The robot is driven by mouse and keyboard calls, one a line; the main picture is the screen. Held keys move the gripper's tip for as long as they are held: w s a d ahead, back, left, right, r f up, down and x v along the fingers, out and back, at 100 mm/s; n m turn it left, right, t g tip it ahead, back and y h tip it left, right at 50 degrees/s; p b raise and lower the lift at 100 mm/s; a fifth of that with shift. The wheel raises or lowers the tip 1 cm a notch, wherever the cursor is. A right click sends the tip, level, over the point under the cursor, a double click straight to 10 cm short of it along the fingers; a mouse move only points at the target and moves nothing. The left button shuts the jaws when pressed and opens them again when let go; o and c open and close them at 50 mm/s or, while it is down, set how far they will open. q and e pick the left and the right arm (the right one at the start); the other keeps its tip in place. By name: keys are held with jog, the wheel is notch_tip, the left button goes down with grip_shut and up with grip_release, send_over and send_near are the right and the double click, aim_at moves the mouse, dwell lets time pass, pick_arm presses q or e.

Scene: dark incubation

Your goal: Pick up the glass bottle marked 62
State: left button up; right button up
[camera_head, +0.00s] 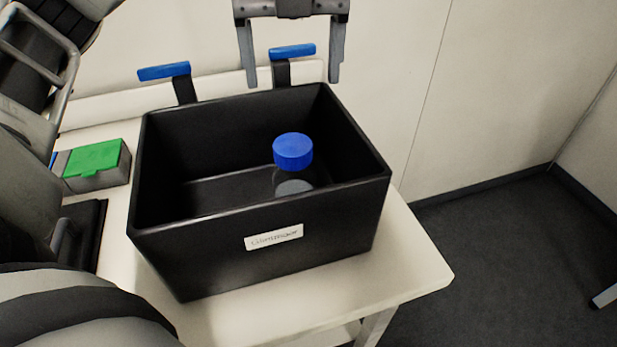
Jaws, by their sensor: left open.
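A glass bottle (293,184) with a blue screw cap stands upright inside a black box (200,255), right of the box's middle. Its clear body is hard to see against the dark interior, and I cannot read a number on it. My left gripper (292,82) is at the top of the view, with its two fingers pointing down and spread apart. It is open and empty, and appears above the bottle in the picture, apart from the cap. My right gripper is not in view.
The box stands on a white table (420,270) and has a white label on its front. Two blue-handled fixtures (165,71) stand behind it by the wall. A green-topped box (97,160) lies to the left. The box walls surround the bottle.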

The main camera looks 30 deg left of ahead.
aim_at(293, 144)
pick_arm(q)
jog(key=f, duration=0.4)
jog(key=f+b, duration=0.1)
jog(key=f, duration=0.2)
jog(key=shift+s, duration=0.35)
jog(key=shift+f, duration=3.35)
jog(key=shift+r, duration=0.1)
jog(key=c, duration=1.7)
